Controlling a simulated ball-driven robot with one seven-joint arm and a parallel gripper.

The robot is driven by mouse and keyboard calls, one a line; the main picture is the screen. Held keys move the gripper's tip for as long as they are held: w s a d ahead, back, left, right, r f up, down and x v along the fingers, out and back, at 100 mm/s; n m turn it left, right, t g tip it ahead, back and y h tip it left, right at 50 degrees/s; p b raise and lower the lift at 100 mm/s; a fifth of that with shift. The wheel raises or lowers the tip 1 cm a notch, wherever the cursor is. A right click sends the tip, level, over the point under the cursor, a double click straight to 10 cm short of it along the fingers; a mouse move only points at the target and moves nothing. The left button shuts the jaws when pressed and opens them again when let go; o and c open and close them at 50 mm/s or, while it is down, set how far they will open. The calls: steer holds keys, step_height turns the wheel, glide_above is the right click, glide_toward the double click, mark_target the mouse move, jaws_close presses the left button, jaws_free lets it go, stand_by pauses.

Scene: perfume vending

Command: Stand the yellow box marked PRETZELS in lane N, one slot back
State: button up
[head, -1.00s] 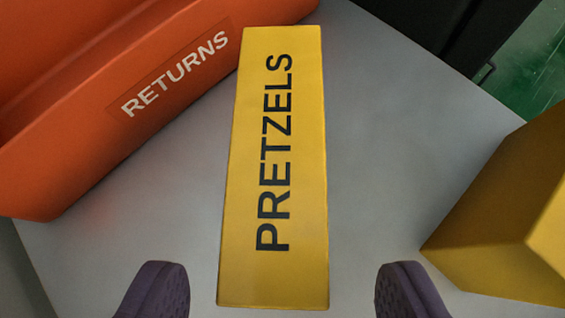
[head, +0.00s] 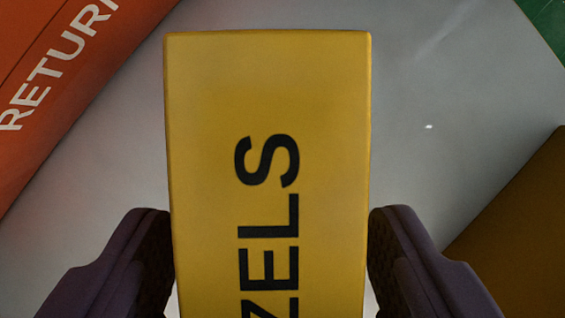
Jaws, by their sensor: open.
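The yellow box marked PRETZELS (head: 268,110) fills the middle of the head view. Only the end of its lettering shows, and its lower part runs out of the picture. My gripper (head: 272,235) is open, with one purple finger on each side of the box. The fingers are very close to its left and right sides; I cannot tell whether they touch. Lane N is not in view.
An orange bin marked RETURNS (head: 35,135) is at the upper left. Another yellow-brown object (head: 520,215) is at the right edge, beyond my right finger. Bare grey surface (head: 455,70) shows at the upper right.

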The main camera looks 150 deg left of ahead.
steer(key=b+x, duration=0.1)
steer(key=x, duration=0.1)
steer(key=shift+w+d+f, duration=0.15)
steer(key=shift+f, duration=0.25)
steer(key=shift+c, duration=0.5)
steer(key=c, duration=1.1)
